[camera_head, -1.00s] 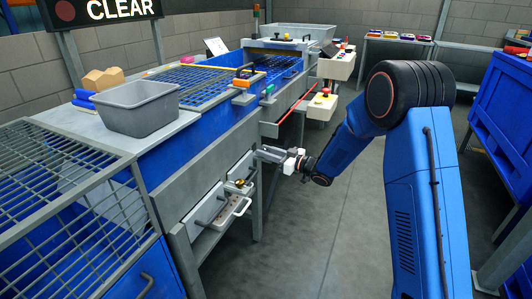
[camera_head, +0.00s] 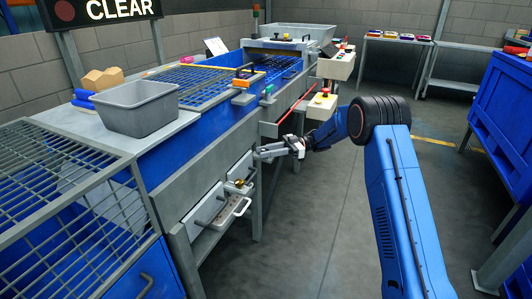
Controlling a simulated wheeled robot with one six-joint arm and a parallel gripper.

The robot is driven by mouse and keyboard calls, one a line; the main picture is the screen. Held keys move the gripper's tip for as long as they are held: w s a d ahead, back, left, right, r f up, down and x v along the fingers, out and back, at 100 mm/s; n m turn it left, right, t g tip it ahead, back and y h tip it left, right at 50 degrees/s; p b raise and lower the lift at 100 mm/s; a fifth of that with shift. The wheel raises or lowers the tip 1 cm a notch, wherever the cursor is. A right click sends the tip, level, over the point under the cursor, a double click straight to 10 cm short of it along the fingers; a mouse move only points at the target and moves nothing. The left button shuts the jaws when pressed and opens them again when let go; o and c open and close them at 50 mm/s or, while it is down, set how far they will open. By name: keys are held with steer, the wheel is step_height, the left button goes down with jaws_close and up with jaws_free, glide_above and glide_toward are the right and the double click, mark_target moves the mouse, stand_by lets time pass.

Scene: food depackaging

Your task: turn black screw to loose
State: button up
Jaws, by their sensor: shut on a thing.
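My gripper (camera_head: 259,153) reaches left from the arm to the front side of the blue and grey machine (camera_head: 195,160). Its grey fingers are shut on the black screw at the machine's side, near the upper right of the white drawer-like panels. The screw is small and hidden by the fingers, so its turn angle cannot be told. The white panel (camera_head: 238,168) and a tray with a handle (camera_head: 232,212) sit just below and left of my gripper.
A grey bin (camera_head: 137,108) stands on the machine's top. A control box with a red button (camera_head: 322,104) hangs right of my gripper, close to the forearm. A blue container (camera_head: 505,115) stands at the far right. The floor between is clear.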

steer(key=shift+n+g+h, duration=0.8)
steer(key=shift+n+g, duration=0.3)
steer(key=shift+g, duration=0.4)
steer(key=o, duration=1)
steer(key=shift+o, duration=0.2)
